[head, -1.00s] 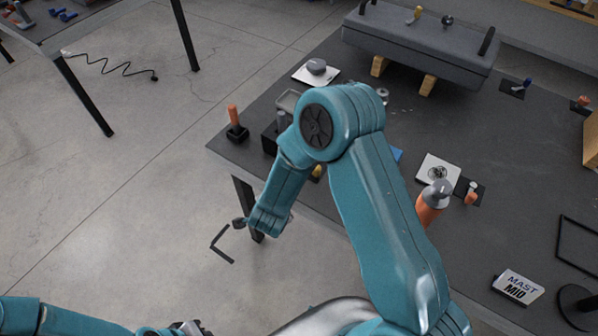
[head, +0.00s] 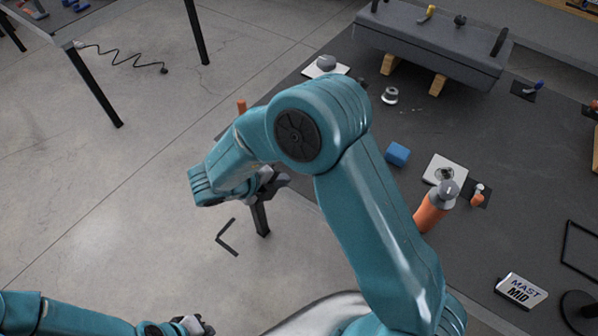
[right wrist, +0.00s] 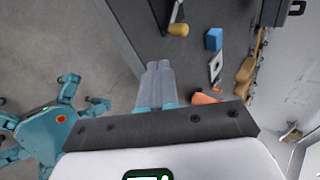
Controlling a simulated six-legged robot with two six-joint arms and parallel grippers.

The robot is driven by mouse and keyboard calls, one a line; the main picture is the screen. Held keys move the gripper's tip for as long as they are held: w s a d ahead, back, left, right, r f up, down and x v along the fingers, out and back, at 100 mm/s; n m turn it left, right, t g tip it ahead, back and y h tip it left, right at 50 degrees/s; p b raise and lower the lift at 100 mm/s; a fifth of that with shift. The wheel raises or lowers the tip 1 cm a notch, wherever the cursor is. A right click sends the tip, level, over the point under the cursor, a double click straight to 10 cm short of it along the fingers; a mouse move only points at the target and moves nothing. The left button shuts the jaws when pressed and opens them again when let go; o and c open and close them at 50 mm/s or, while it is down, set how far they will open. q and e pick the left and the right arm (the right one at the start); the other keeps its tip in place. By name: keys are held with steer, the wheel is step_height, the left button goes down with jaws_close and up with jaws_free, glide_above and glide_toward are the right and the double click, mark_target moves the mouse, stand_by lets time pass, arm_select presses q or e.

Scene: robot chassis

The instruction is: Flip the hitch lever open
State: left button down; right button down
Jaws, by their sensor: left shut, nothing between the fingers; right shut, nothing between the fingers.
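No part is clearly marked as the hitch lever. Another small yellow lever (head: 427,13) stands on the grey padded block at the back. My right gripper (head: 272,183) is off the table's left edge, partly behind my forearm; its fingers (right wrist: 160,82) are shut and empty in the right wrist view. My left gripper (head: 197,325) is low at the bottom edge, shut and empty, away from the table.
The dark table (head: 440,125) holds a blue block (head: 397,154), a white plate (head: 445,170), an orange grey-topped bottle (head: 431,212) and a MAST MID sign (head: 521,291). The grey padded block (head: 430,45) rests on wooden supports. Open floor (head: 110,190) lies to the left.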

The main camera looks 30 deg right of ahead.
steer(key=x, duration=0.8)
steer(key=shift+d+f+p, duration=0.2)
steer(key=shift+d+p, duration=0.15)
steer(key=shift+p, duration=0.05)
steer(key=d, duration=0.2)
steer(key=d+p, duration=0.1)
steer(key=d, duration=0.1)
steer(key=shift+w+d+f, duration=0.15)
steer(key=shift+w+f, duration=0.1)
steer(key=shift+w, duration=0.1)
steer(key=shift+w, duration=0.1)
